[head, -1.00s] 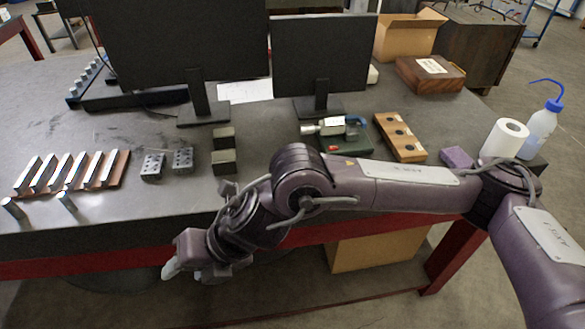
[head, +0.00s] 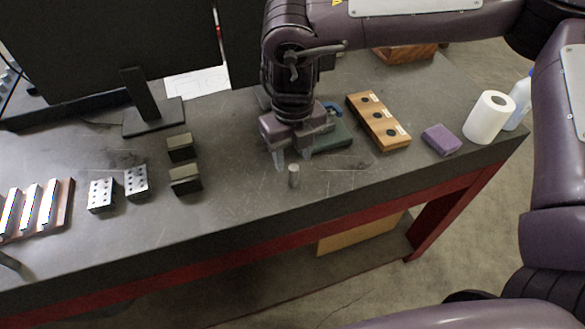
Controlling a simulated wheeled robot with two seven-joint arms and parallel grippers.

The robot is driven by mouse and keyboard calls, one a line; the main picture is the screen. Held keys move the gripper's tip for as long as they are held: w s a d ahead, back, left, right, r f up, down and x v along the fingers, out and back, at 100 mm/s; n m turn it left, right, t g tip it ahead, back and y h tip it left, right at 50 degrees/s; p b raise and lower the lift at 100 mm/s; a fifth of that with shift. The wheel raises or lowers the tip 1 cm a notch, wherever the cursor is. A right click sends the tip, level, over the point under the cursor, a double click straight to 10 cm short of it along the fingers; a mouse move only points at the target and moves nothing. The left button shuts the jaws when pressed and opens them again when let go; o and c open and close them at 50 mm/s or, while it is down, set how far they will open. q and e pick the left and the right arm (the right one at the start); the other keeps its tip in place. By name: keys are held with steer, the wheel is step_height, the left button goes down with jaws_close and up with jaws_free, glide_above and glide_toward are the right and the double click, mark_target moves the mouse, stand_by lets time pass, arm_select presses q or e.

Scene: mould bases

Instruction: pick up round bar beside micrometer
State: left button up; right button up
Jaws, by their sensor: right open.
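A small grey upright round bar (head: 294,176) stands near the table's front edge in the head view. My right gripper (head: 293,158) points down just above and behind it, with the fingers apart and nothing between them. I cannot tell how far above the bar the fingertips are. The micrometer is mostly hidden behind my right gripper and wrist. A blue part (head: 333,108) and the green base (head: 336,137) show just right of the gripper. My left gripper is not in view.
A wooden block with dark holes (head: 379,123), a purple block (head: 441,140) and a paper roll (head: 488,118) stand to the right. Dark blocks (head: 185,181) and drilled metal blocks (head: 101,195) stand to the left. The table between the dark blocks and the bar is clear.

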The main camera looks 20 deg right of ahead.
mark_target(294, 167)
step_height(294, 167, down, 2)
steer(key=shift+d+f+p, duration=0.1)
steer(key=shift+p, duration=0.55)
steer(key=shift+w+f, duration=0.1)
steer(key=shift+f, duration=0.75)
steer(key=shift+f+p, duration=0.3)
steer(key=shift+f, duration=0.55)
steer(key=shift+w, duration=0.1)
steer(key=c, duration=0.5)
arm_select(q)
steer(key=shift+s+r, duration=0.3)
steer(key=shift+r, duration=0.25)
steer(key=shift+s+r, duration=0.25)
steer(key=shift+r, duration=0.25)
arm_select(e)
jaws_close()
